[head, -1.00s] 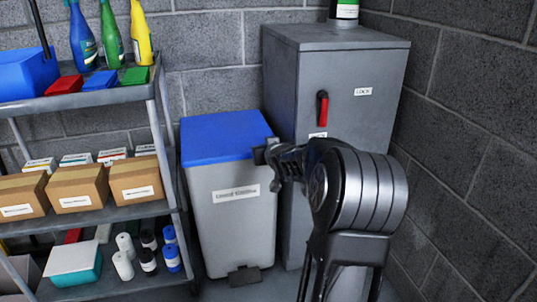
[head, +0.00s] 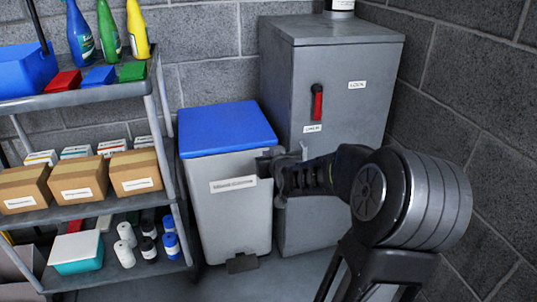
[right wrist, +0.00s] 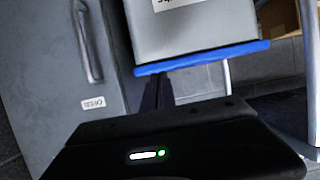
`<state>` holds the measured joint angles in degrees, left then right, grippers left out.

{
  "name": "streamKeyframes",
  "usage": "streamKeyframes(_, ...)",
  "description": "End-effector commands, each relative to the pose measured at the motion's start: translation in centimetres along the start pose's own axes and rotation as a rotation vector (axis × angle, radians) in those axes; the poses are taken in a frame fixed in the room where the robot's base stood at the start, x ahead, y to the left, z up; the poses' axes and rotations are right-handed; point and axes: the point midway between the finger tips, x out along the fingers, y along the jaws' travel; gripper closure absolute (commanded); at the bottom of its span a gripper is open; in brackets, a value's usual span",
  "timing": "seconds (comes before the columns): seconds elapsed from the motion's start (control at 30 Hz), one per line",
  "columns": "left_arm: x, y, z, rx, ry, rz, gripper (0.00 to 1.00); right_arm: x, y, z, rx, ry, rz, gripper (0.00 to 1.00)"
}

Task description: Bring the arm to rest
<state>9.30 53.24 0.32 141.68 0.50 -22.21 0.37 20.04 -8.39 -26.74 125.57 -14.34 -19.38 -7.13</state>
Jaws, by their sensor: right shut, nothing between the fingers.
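My right arm (head: 410,200) reaches in from the lower right in the head view. My right gripper (head: 268,165) is shut and empty, in front of the line between the bin and the cabinet. In the right wrist view, the dark body of my gripper or wrist (right wrist: 180,145), with a green light, fills the bottom; no fingertips show there. My left gripper is not in view.
A grey bin (head: 235,205) with a blue lid (head: 228,128) stands beside a grey cabinet (head: 345,85) with a red handle (head: 317,102). A shelf cart (head: 110,205) with bottles, boxes and pads stands at left. Block walls (head: 480,110) close the back and right.

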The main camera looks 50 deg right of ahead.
Motion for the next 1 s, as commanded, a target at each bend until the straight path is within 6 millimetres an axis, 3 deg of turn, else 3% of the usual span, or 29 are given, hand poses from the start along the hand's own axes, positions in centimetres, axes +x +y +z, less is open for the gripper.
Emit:
streamKeyframes(0.67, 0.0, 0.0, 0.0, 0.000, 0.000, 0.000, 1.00, 0.0, 0.0, 0.1, 0.033, 0.002, 0.002, 1.00)
streamKeyframes(0.77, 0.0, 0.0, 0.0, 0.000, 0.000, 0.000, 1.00, 0.2, -1.7, 1.5, 0.066, -0.023, -0.019, 1.00)
streamKeyframes(0.87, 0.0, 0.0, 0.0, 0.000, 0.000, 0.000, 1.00, 0.9, -4.7, 4.4, 0.076, -0.081, -0.057, 1.00)
streamKeyframes(1.0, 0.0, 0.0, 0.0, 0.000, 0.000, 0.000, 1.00, 1.6, -11.0, 11.0, 0.077, -0.214, -0.139, 1.00)
